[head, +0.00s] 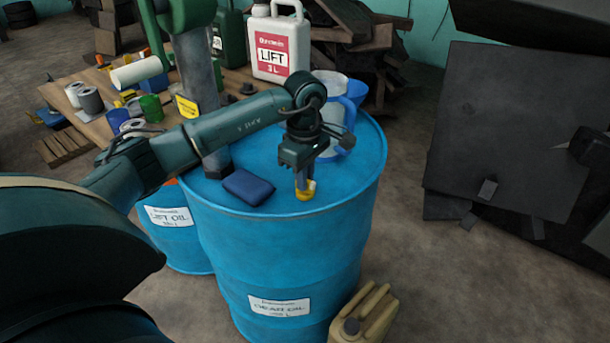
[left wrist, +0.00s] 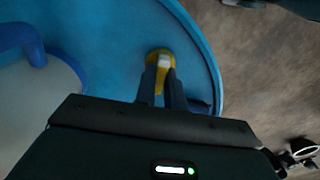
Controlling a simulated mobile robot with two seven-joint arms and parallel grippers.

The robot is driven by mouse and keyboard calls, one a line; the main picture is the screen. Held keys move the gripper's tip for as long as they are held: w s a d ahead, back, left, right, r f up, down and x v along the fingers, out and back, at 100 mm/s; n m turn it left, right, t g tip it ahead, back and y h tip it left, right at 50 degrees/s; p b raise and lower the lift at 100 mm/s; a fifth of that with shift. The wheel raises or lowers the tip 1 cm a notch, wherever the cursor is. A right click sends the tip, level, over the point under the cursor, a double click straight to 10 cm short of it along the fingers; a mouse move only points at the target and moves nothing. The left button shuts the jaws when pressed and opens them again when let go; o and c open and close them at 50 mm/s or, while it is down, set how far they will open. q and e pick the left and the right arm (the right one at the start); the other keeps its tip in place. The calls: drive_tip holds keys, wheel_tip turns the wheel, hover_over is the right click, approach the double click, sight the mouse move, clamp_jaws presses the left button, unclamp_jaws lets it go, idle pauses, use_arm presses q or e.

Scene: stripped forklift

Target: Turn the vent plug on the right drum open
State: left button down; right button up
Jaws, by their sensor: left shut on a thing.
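The right drum (head: 290,235) is a large blue drum with a white label on its side. Its vent plug (head: 307,190) is yellow and sits near the front rim of the drum top. My left gripper (head: 303,182) reaches down over the plug and is shut on it. In the left wrist view, the two fingers (left wrist: 161,90) close on the pale middle of the yellow plug (left wrist: 158,57), beside the drum's rim. The gripper partly hides the plug. My right gripper is not in view.
A dark blue cloth-like block (head: 248,187) lies on the drum top left of the plug. A clear jug with a blue handle (head: 335,120) stands behind my gripper. A grey pump column (head: 205,110) rises at the left. A tan canister (head: 364,316) stands on the floor in front.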

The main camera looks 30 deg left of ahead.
use_arm(q)
drive_tip(key=shift+n, duration=0.3)
drive_tip(key=n, duration=0.3)
drive_tip(key=shift+n, duration=0.4)
drive_tip(key=n, duration=0.9)
drive_tip(key=shift+n, duration=2.2)
drive_tip(key=c, duration=1.5)
unclamp_jaws()
